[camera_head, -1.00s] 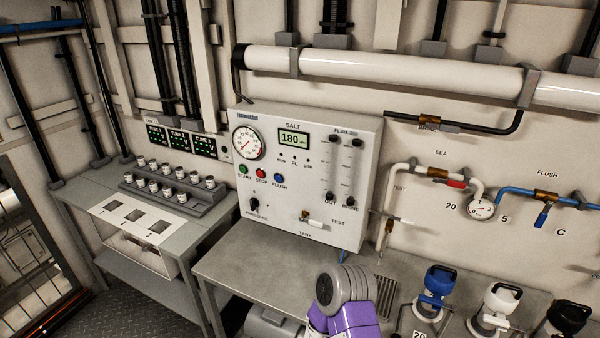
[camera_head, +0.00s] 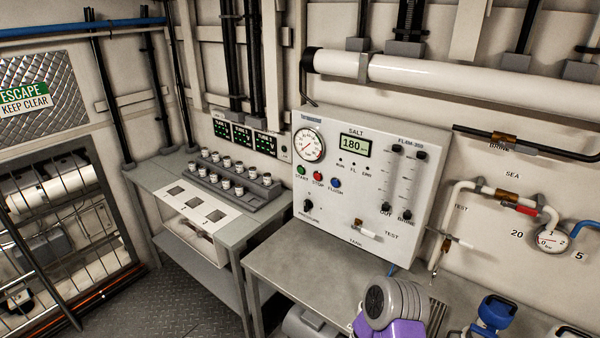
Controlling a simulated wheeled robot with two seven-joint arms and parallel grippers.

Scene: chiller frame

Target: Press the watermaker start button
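The watermaker panel (camera_head: 341,220) is a white box on the wall at the back of the grey bench. Its green start button (camera_head: 302,170) sits at the left of a row, under the round gauge (camera_head: 309,145). The red stop button (camera_head: 318,176) and the blue flush button (camera_head: 335,183) are to its right. The display (camera_head: 355,145) reads 180. A grey and purple part of my arm shows at the bottom, right of centre, in front of the bench. Neither gripper is in view, and nothing touches the buttons.
The grey bench (camera_head: 290,262) in front of the panel is mostly clear. A side table (camera_head: 150,178) with a rack of several small cups (camera_head: 237,185) stands left. Pipes and a pressure gauge (camera_head: 551,238) are at right. Open floor (camera_head: 200,302) lies lower left.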

